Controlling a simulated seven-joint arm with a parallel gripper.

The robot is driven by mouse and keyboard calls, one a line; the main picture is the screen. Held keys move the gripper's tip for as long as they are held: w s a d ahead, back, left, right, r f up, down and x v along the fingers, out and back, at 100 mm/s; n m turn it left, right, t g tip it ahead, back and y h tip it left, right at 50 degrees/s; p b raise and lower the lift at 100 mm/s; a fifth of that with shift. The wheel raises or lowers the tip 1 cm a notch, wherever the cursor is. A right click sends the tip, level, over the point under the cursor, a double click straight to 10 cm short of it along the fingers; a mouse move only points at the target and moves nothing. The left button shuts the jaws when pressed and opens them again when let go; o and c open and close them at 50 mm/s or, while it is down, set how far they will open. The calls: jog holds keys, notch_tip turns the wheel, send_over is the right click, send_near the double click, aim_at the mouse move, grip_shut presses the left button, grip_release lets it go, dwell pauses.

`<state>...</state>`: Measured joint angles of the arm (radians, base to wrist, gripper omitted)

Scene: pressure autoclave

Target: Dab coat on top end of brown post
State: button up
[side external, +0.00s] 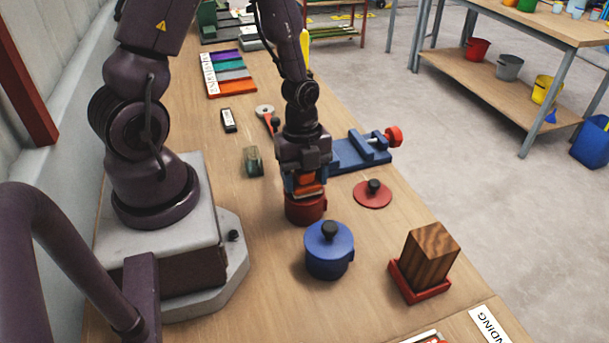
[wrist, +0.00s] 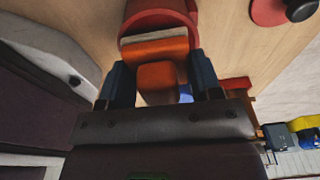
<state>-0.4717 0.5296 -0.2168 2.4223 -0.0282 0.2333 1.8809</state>
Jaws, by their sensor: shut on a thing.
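My gripper (side external: 304,178) points down, shut on an orange brush (side external: 308,191). In the wrist view my gripper (wrist: 160,78) has its two dark blue fingers on either side of the orange brush (wrist: 160,50), and a pale bristle edge shows at its far end. The brush is at the mouth of an open red pot (side external: 305,211), whose rim also shows in the wrist view (wrist: 160,18). I cannot tell how deep the bristles are. The brown wooden post (side external: 431,256) stands in a red base (side external: 420,290), right of the pots, its top end bare.
A blue pot (side external: 327,258) with a black-knobbed lid stands between the red pot and the post. A red lid (side external: 373,194) lies on the table. A blue vise (side external: 360,152) is behind my gripper. The table between lid and post is clear.

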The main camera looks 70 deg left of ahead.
jog(key=shift+f, duration=0.6)
dwell(1.1)
jog(key=shift+r, duration=0.15)
jog(key=shift+r, duration=3.4)
